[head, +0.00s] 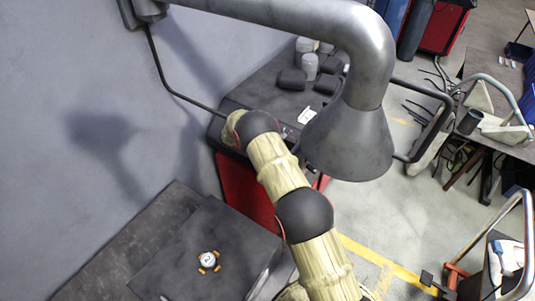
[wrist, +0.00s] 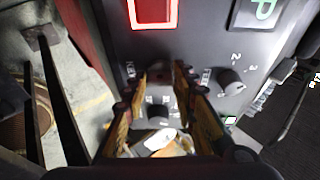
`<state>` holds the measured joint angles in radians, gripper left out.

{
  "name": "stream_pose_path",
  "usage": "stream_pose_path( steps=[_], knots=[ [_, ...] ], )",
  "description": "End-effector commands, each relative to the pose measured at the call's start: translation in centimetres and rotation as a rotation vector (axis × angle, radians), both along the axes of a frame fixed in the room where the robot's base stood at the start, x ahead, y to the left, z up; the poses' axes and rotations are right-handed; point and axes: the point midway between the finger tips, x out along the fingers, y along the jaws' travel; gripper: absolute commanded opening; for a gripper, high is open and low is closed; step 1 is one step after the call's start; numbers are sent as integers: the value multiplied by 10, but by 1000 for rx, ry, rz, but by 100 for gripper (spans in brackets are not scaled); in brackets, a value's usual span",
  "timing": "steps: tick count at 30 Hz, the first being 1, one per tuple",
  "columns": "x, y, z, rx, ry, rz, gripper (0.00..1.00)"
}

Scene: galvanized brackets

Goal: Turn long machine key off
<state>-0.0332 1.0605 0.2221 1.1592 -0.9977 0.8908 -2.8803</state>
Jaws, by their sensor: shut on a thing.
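In the wrist view, my gripper (wrist: 163,80) reaches onto a grey machine panel (wrist: 205,45), with one worn yellow-brown finger on each side. It is shut on what I take to be the long machine key, but the dark area between the fingertips hides its shape and angle. A dark knob (wrist: 158,111) shows on the panel between the fingers. Another dark knob (wrist: 231,81), with number marks, stands to the right of the right finger. In the head view, my arm reaches to the dark machine (head: 290,100) at the wall; my gripper is hidden there.
In the head view, a large grey extraction hood (head: 345,140) hangs close beside my arm. A dark box (head: 190,285) stands in front. Open floor lies to the right.

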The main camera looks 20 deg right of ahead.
Motion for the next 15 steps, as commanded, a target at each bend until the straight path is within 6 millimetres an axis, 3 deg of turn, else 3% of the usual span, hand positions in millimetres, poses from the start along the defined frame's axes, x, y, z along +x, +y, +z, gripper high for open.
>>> stream_pose_path(
  steps=[8,9,15],
  knots=[
    [1,1,1,1,-2,3,2],
    [1,1,1,1,-2,3,28],
    [1,1,0,1,-1,2,39]
  ],
)
